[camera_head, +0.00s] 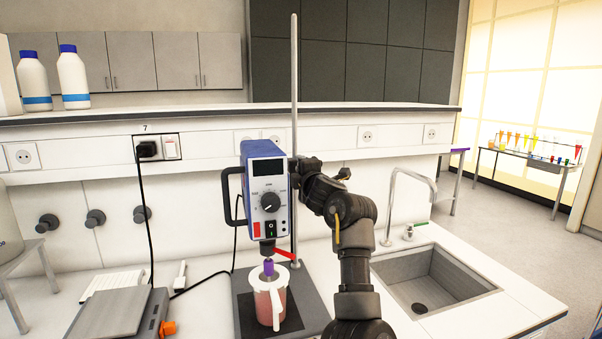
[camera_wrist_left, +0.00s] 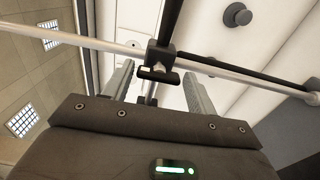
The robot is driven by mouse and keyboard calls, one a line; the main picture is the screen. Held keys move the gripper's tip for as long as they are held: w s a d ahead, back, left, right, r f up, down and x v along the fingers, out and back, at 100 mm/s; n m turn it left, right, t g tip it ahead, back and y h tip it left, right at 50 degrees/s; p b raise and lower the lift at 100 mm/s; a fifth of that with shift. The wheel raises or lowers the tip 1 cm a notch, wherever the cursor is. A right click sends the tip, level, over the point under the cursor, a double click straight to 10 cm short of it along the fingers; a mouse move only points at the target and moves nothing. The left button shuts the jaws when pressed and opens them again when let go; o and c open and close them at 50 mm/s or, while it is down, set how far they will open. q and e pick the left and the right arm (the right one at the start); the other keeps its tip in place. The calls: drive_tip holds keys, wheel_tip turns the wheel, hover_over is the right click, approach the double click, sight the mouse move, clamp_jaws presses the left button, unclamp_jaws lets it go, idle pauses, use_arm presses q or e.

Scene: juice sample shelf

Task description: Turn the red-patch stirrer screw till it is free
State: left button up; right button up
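The blue stirrer (camera_head: 267,185), with a red patch (camera_head: 256,230) low on its front, is mounted on an upright metal rod (camera_head: 294,80). The only arm in the head view ends in my left gripper (camera_head: 302,168), close beside the rod behind the stirrer. In the left wrist view, a black clamp with a short bar-shaped screw handle (camera_wrist_left: 158,75) sits on the rod. The fingers of my left gripper (camera_wrist_left: 158,72) stand apart on either side of this handle, with visible gaps. The handle's far side is hidden. My right gripper is out of view.
A jug (camera_head: 268,300) with pink liquid stands under the stirrer on its dark base (camera_head: 312,312). A sink (camera_head: 435,280) with a tap is at right. A grey balance (camera_head: 110,312) stands at left. A raised shelf (camera_head: 210,118) runs behind.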

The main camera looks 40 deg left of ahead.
use_arm(q)
drive_tip(key=shift+o, duration=1)
drive_tip(key=b+v, duration=0.3)
drive_tip(key=v, duration=0.7)
drive_tip(key=shift+s+d, duration=0.25)
drive_tip(key=shift+d, duration=0.05)
drive_tip(key=shift+r, duration=0.1)
